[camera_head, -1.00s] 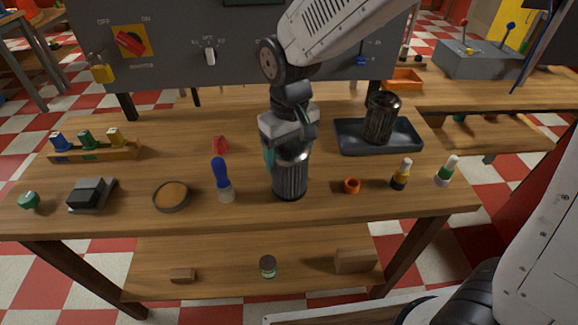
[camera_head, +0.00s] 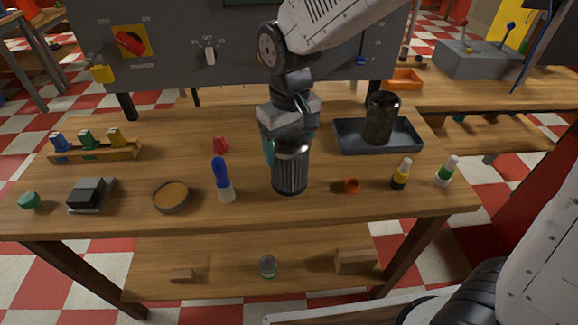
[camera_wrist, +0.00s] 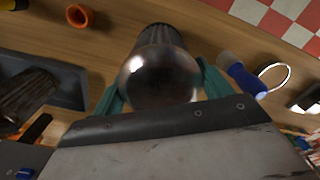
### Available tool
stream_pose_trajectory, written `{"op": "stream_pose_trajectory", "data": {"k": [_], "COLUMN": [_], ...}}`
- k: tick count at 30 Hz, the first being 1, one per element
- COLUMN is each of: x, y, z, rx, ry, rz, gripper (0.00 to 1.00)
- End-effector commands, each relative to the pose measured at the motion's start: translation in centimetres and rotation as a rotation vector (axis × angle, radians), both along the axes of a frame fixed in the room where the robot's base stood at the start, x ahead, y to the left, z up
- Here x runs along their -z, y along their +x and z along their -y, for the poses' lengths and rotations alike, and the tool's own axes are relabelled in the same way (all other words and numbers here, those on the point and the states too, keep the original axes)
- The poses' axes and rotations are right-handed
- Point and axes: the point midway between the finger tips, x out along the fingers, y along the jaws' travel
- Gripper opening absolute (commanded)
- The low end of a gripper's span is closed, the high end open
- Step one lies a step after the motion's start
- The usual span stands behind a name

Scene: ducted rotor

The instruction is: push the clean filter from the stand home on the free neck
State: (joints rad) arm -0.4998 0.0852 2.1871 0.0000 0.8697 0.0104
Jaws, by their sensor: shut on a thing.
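A silver ribbed canister, which looks like the clean filter (camera_head: 290,173), is upright at the front middle of the bench. My gripper (camera_head: 290,142) is above it, with teal fingers down on both sides of its top. In the wrist view the shiny round end of the filter (camera_wrist: 160,78) lies between the two fingers of my gripper (camera_wrist: 158,88). I cannot tell whether its base touches the wood. A dark, dirty-looking filter (camera_head: 381,117) stands in a black tray (camera_head: 352,147) to the right. I cannot make out the stand or a free neck.
Two small bottles (camera_head: 401,174) stand farther right. A round brown dish (camera_head: 171,196) lies left. A grey control panel (camera_head: 235,60) rises behind.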

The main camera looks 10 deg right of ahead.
Motion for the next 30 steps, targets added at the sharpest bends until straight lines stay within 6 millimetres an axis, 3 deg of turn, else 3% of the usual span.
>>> {"op": "stream_pose_trajectory", "data": {"k": [18,30], "x": [-3.6,-3.7], "y": [0.0,0.0], "z": [0.0,0.0], "rx": [0.0,0.0], "ry": [0.0,0.0], "rz": [0.001,0.001], "gripper": [0.56,0.56]}}
